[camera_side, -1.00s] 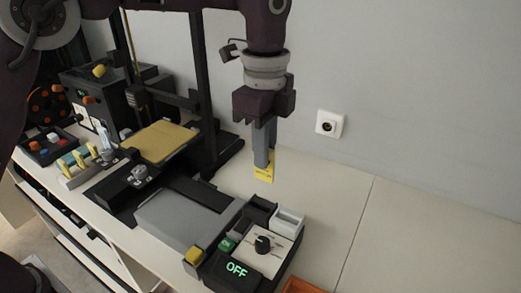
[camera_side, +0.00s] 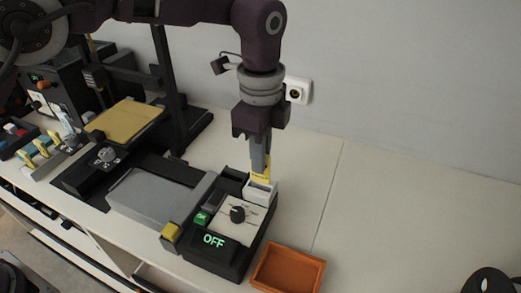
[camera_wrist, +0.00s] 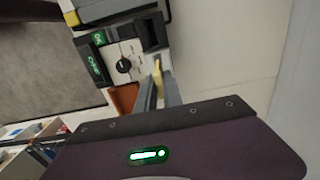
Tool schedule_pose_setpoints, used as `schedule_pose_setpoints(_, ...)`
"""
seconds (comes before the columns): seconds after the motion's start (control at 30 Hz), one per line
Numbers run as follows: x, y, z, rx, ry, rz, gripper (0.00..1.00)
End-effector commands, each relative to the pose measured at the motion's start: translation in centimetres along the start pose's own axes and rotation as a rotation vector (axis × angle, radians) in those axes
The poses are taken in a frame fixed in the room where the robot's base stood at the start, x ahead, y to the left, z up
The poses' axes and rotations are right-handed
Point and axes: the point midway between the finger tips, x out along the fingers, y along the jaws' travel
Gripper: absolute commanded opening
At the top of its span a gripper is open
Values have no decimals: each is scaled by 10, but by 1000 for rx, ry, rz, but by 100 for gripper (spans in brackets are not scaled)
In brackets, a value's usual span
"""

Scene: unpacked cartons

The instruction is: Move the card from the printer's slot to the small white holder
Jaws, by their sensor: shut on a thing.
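The yellow card (camera_side: 262,177) is between the fingers of my gripper (camera_side: 260,172), which is shut on it. The card hangs upright with its lower end at the small white holder (camera_side: 259,194), at the back right corner of the control box. I cannot tell how deep the card sits in the holder. A black slot block (camera_side: 232,175) stands just left of the holder. In the wrist view the yellow card (camera_wrist: 157,78) shows edge-on between the fingers, and the holder is mostly hidden.
The control box has a black dial (camera_side: 238,214) and an OFF display (camera_side: 214,241). A grey plate (camera_side: 155,199) lies to its left, and a printer frame with a yellow bed (camera_side: 127,121) is behind. An orange tray (camera_side: 289,270) is at front right. The table to the right is clear.

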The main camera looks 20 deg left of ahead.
Motion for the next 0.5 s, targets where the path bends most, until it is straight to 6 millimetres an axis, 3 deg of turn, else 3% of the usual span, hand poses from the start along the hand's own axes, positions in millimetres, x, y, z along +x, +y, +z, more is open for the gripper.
schedule_pose_setpoints(0.5,16,0,0,-1,0,1,0)
